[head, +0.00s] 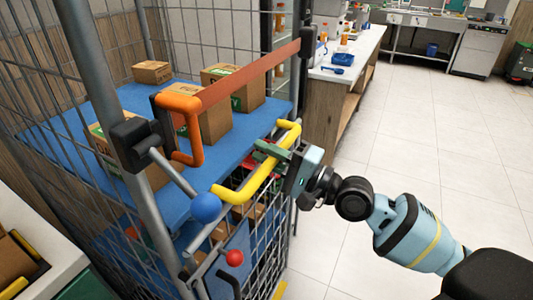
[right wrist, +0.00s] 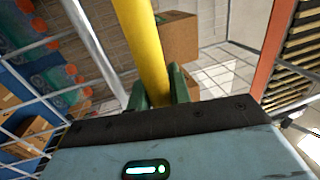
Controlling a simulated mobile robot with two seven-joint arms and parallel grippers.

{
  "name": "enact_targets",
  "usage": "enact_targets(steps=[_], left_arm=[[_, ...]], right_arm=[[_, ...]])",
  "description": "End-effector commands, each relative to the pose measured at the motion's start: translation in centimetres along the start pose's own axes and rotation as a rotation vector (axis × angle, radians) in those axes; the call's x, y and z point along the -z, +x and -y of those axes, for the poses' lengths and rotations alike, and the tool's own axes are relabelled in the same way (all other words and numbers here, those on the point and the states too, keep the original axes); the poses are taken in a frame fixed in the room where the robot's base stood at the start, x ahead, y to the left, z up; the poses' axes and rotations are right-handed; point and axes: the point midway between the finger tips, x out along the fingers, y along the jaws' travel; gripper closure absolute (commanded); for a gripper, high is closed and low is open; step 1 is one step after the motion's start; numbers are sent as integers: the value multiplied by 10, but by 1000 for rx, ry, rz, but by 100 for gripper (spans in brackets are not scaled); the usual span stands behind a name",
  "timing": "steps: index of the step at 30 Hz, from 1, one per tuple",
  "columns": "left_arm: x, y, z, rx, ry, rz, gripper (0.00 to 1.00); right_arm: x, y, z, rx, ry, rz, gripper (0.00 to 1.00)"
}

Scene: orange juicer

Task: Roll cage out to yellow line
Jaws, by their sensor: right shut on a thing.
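The roll cage (head: 103,90) stands at the left of the head view, with grey tube posts, wire mesh sides and a blue shelf (head: 60,131). Its yellow handle (head: 255,182) sticks out at the front right. My right gripper (head: 272,153) is shut on this handle near its upper end. In the right wrist view the yellow handle (right wrist: 140,45) runs up from between the green fingers (right wrist: 160,92). A small yellow strip (head: 280,291) shows on the floor at the bottom edge; I cannot tell whether it is the line. My left gripper is not in view.
Cardboard boxes (head: 152,72) stand on the shelf. An orange handle (head: 180,103), a brown-orange strap (head: 250,75) and a blue knob (head: 205,207) are on the cage front. A counter (head: 350,52) stands behind. The tiled floor (head: 440,150) at right is clear.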

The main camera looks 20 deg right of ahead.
Motion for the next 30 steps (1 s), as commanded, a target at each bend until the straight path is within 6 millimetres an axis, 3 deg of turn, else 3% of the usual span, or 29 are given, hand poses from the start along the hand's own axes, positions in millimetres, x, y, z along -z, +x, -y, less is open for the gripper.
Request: enact_targets(steps=[11,12,17,26,30], left_arm=[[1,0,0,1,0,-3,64],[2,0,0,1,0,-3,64],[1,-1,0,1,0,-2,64],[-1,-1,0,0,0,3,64],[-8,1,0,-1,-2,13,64]], right_arm=[[0,0,0,-2,1,0,100],[0,0,0,-2,1,0,78],[0,0,0,-1,0,0,59],[0,-2,0,-1,0,0,59],[1,-14,-3,-4,0,-2,59]])
